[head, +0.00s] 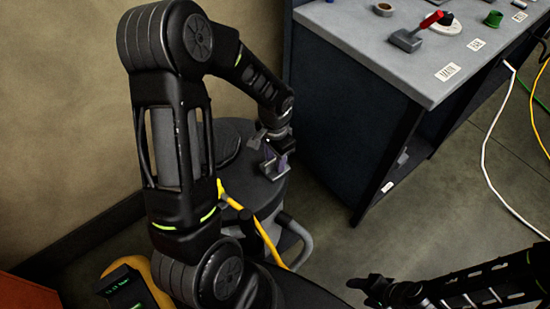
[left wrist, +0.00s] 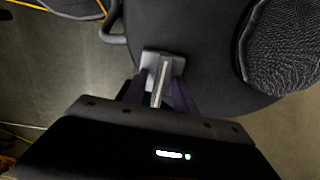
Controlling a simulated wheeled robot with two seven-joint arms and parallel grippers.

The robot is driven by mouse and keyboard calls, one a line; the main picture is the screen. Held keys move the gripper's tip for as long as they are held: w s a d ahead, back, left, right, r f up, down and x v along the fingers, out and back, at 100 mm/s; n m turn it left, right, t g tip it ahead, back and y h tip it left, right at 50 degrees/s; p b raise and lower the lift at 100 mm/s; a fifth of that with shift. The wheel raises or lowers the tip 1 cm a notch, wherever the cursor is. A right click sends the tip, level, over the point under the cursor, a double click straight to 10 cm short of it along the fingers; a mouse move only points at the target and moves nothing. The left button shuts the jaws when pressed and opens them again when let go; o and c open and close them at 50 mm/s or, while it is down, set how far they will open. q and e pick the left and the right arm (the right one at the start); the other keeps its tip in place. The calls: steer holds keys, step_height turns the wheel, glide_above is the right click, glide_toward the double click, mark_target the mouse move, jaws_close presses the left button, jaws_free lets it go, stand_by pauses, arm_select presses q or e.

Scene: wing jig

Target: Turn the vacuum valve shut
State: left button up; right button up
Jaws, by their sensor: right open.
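A grey metal valve (head: 272,169) with a bar-like handle sits on top of a round black drum (head: 262,192), which I take to be the vacuum valve. In the left wrist view the valve (left wrist: 162,68) lies between the purple fingers of my left gripper (left wrist: 160,88). My left gripper (head: 271,152) reaches down to it from above, with a finger on each side of the handle. Whether the fingers press on the handle cannot be made out. My right gripper (head: 368,287) is open, low at the right, apart from the drum.
A grey-topped workbench (head: 390,60) stands at the right, with a red-handled lever (head: 430,19), a green cup (head: 493,19) and labels. A yellow hose (head: 262,236) runs beside the drum. White and yellow cables (head: 490,150) lie on the open floor. A wall is at the left.

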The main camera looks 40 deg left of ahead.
arm_select(q)
step_height(320, 180, up, 8)
steer(key=shift+f, duration=0.1)
stand_by(0.6)
stand_by(0.4)
steer(key=w+d+n+t, duration=0.1)
steer(key=w+d+t, duration=0.1)
steer(key=w+d, duration=0.15)
steer(key=s+d+f+n+t+h, duration=0.1)
steer(key=d+f+n+t+h, duration=0.15)
steer(key=d+f, duration=0.9)
steer(key=s+d+f+g, duration=0.1)
steer(key=s+d+f, duration=0.2)
steer(key=s, duration=0.2)
steer(key=s+d+f+n+g+h, duration=0.1)
steer(key=s+d+f, duration=0.2)
steer(key=s, duration=0.3)
steer(key=s+d+f+n+g, duration=0.1)
steer(key=s+d+f+g, duration=0.1)
steer(key=s, duration=0.4)
step_height(320, 180, down, 2)
steer(key=shift+d+f+h, duration=0.25)
steer(key=shift+d+h, duration=0.1)
steer(key=shift+d, duration=0.15)
